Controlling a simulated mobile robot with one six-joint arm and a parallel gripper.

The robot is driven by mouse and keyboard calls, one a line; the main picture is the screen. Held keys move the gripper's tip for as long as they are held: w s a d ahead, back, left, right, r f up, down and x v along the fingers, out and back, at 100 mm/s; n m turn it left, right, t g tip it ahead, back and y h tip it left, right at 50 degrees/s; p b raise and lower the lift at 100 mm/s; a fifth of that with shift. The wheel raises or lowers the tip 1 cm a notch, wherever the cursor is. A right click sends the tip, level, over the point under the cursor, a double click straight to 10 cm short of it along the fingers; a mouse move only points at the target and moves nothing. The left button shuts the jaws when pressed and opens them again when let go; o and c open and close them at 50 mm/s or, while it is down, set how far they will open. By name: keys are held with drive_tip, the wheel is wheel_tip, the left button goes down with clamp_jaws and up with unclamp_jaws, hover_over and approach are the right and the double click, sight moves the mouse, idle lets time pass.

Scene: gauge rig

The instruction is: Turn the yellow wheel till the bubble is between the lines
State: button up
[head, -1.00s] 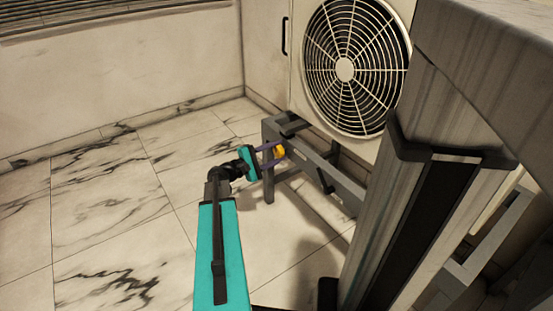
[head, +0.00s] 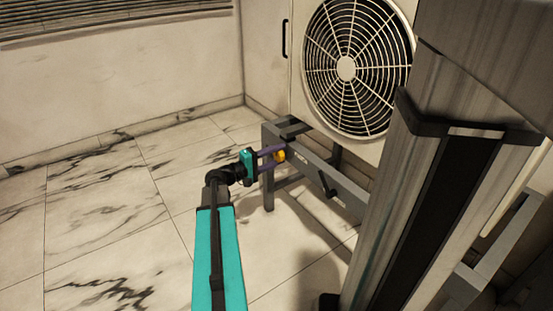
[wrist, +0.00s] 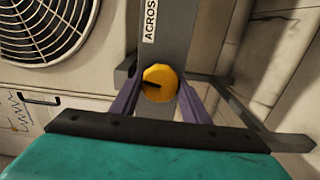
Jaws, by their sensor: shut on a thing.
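In the wrist view the wheel (wrist: 164,78) is round, with a black mark pointing left. My gripper (head: 277,157) reaches it from the left. Its purple fingers (wrist: 158,92) lie on either side of the wheel, shut on it. A white label reading "ACROS", cut off at the picture edge (wrist: 150,20), is on the frame beyond the wheel. The bubble and its lines cannot be made out in either view.
A broad grey post (head: 400,190) fills the right of the head view. The marble floor (head: 100,210) to the left is clear.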

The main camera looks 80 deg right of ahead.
drive_tip(key=shift+s, duration=0.15)
drive_tip(key=o, duration=1.1)
drive_tip(key=shift+c, duration=0.2)
drive_tip(key=p+v, duration=0.4)
drive_tip(key=v, duration=1)
drive_tip(key=shift+p, duration=0.4)
